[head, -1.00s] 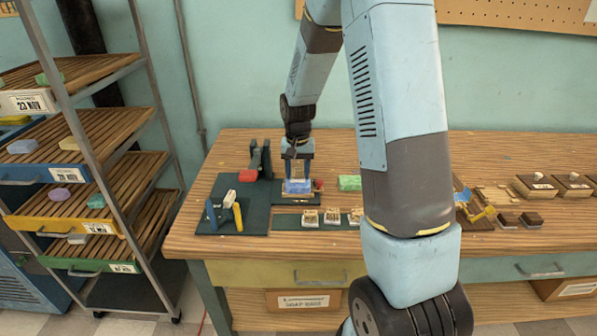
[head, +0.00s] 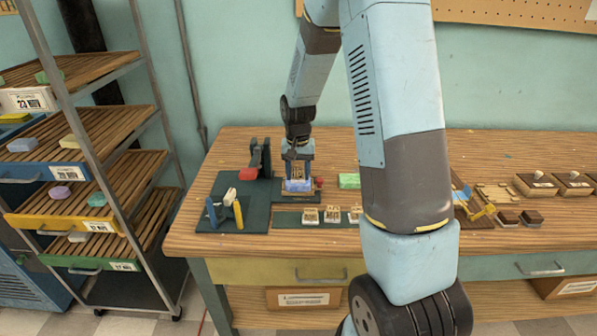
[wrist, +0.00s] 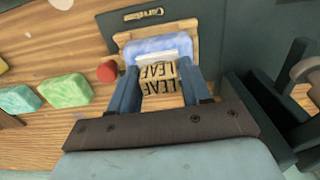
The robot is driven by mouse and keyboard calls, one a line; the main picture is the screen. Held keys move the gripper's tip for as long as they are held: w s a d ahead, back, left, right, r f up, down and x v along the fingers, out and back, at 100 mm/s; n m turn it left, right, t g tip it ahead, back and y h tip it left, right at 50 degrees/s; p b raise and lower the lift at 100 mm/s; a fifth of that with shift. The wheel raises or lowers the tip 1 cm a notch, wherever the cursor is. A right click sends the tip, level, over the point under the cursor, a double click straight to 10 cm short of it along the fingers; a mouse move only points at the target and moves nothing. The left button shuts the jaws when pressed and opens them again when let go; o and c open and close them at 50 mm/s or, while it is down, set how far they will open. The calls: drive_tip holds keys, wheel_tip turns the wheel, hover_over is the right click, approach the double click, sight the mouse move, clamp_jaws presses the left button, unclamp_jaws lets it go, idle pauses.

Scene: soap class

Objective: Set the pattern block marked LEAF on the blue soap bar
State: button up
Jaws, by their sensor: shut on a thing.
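The blue soap bar (head: 297,185) lies in a wooden cradle on the dark green mat; it also shows in the wrist view (wrist: 150,45). My gripper (head: 298,172) is directly over the bar, pointing down. In the wrist view, my gripper (wrist: 158,85) is shut on the LEAF pattern block (wrist: 160,73), one finger on each side. The block is tan with LEAF lettering and a pale part beside the soap. It overlaps the bar's near edge in this view. I cannot tell whether the block touches the soap; its underside is hidden.
A red knob (wrist: 107,71) stands beside the cradle. A green soap bar (head: 349,181) lies to the right. Several pattern blocks (head: 311,214) stand on a strip in front. A dark press-like fixture (head: 260,159) stands close at the left. My arm hides part of the bench.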

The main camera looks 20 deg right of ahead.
drive_tip(key=shift+f, duration=0.1)
idle(0.3)
drive_tip(key=o, duration=1.5)
drive_tip(key=shift+r, duration=3)
